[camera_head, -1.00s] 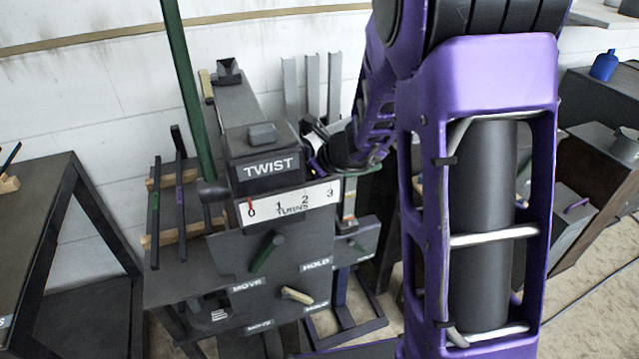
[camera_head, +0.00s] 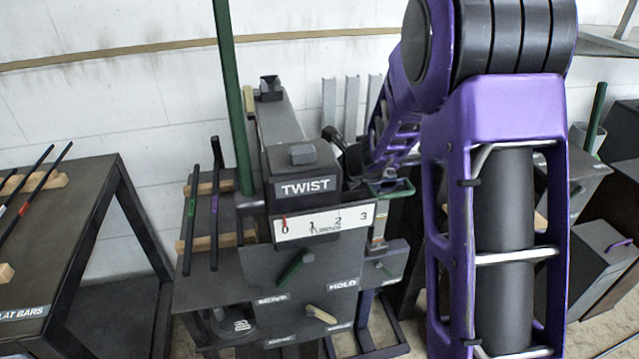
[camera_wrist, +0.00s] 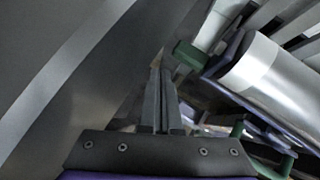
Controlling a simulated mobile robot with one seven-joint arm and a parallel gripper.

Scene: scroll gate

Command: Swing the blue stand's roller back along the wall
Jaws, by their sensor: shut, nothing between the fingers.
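The roller (camera_wrist: 272,75) is a pale silver cylinder in a dark blue-violet frame at the right of the wrist view. I take it for the blue stand's roller. Green bars show beside it, one a block (camera_wrist: 190,54) near my fingertips. My gripper (camera_wrist: 162,78) is shut and empty, its fingers to the left of the roller; I cannot tell whether they touch the green block. In the head view a blue upright (camera_head: 364,312) on a dark floor base shows right of the TWIST machine. My purple arm and the machine hide my gripper and most of the stand there.
The TWIST machine (camera_head: 305,187) with its 0-to-3 scale stands left of my arm, with a tall green post (camera_head: 229,80) rising beside it. A bar table (camera_head: 60,240) is at the far left. Dark boxes (camera_head: 605,265) stand at the right. The wall (camera_head: 110,105) runs behind.

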